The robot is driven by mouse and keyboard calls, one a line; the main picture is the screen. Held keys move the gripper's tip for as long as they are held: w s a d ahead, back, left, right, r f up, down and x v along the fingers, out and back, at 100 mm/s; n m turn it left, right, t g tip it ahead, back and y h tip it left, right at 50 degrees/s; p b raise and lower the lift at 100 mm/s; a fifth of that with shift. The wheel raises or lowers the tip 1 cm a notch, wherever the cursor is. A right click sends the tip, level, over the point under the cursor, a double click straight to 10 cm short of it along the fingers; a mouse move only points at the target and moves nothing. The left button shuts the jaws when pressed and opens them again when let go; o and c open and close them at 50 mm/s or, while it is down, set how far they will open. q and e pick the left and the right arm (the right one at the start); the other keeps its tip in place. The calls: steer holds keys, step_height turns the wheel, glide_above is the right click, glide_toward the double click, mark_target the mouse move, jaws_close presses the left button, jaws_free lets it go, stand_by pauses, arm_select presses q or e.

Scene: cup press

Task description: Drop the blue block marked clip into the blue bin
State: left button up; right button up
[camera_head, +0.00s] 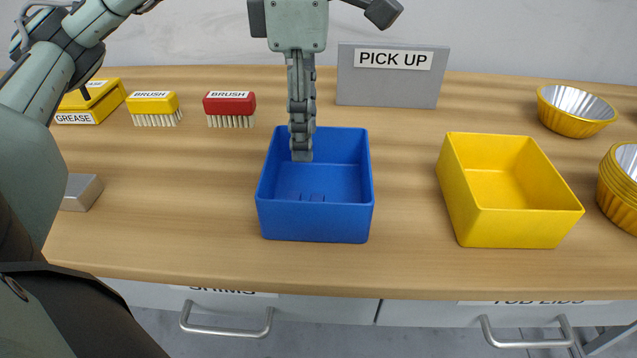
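The blue bin (313,222) stands open on the wooden table, near the middle. My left gripper (301,153) points down over it, its fingertips in front of the bin's back wall and above its floor. The fingers are seen edge-on, one behind the other, so their opening is hidden. No block shows at the fingertips. Small darker blue shapes (316,197) show low inside the bin, and I cannot tell whether they are the block marked clip. No clip label can be read anywhere. My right gripper is not in view.
A yellow bin (512,228) stands to the right. A grey PICK UP sign (392,90) is behind. A red brush (230,107), a yellow brush (153,106), a grease box (86,105) and a grey metal block (80,193) are left. Gold cups (574,122) are right.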

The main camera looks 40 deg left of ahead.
arm_select(q)
steer(key=shift+r, duration=0.1)
step_height(320, 180, up, 12)
stand_by(0.8)
stand_by(0.5)
